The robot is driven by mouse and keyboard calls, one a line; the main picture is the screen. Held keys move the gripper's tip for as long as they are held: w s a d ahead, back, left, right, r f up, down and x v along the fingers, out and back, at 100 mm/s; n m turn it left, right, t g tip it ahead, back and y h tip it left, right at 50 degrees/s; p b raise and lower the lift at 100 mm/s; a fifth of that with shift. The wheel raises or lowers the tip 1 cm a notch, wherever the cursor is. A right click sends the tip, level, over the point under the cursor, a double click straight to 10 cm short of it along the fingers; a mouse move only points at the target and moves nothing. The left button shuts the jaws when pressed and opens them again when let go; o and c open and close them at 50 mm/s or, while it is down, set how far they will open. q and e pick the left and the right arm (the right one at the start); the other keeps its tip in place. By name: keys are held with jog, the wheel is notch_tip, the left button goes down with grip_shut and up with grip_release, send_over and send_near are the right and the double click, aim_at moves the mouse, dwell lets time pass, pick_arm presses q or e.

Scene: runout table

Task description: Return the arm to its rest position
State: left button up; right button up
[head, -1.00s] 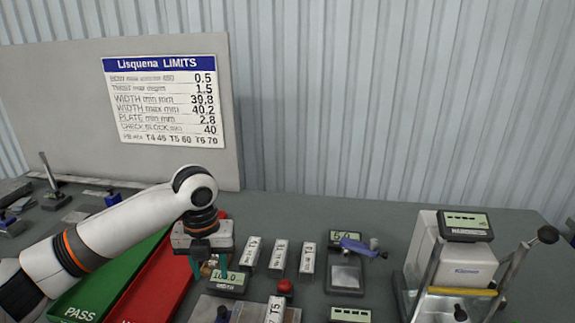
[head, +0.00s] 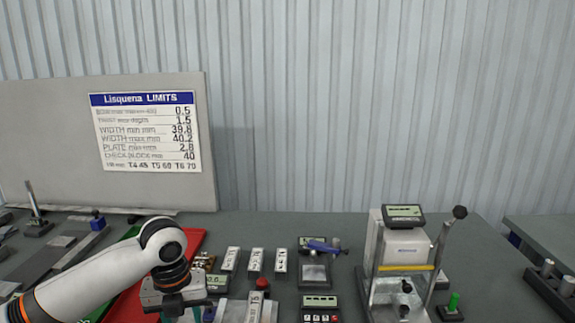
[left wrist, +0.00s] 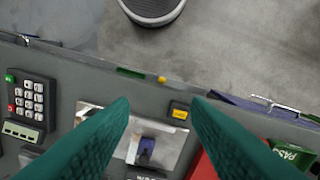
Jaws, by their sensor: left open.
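My left gripper (head: 178,312) hangs over the near part of the bench in the head view, in front of the red tray (head: 192,243) and left of the small blocks. In the left wrist view its two teal fingers (left wrist: 160,118) stand wide apart with nothing between them. Below them lie a bright metal plate with a blue piece (left wrist: 145,147) and a small yellow-labelled box (left wrist: 179,112). The left arm is bent at a white elbow-like joint, and its lower end runs out of the head view at bottom left. My right gripper does not show.
A red button (head: 263,283) and several labelled blocks (head: 256,260) stand right of the gripper. A press-like device (head: 400,250) stands further right. The green PASS tray (left wrist: 288,150) and a keypad (left wrist: 31,100) lie near the bench's front edge; bare floor (left wrist: 230,45) is beyond it.

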pick_arm(q)
jog(key=s+d+f+n+t+h, duration=0.2)
jog(key=s+d+f+n+h, duration=0.1)
jog(key=s+d+f+n, duration=0.95)
jog(key=s+a+f+n+t+y, duration=0.1)
jog(key=s+a+f+n+y, duration=0.35)
jog(key=s+a+n, duration=1.1)
notch_tip(320, 180, down, 26)
jog(key=w+d+n+g+h, duration=0.1)
jog(key=w+d+n+h, duration=0.1)
jog(key=d+n, duration=0.1)
jog(key=s+a+f+g, duration=0.1)
jog(key=s+a+f, duration=0.2)
jog(key=s+f, duration=1.4)
jog(key=shift+a+f+y, duration=0.15)
jog(key=shift+a+y, duration=0.05)
jog(key=shift+y, duration=0.15)
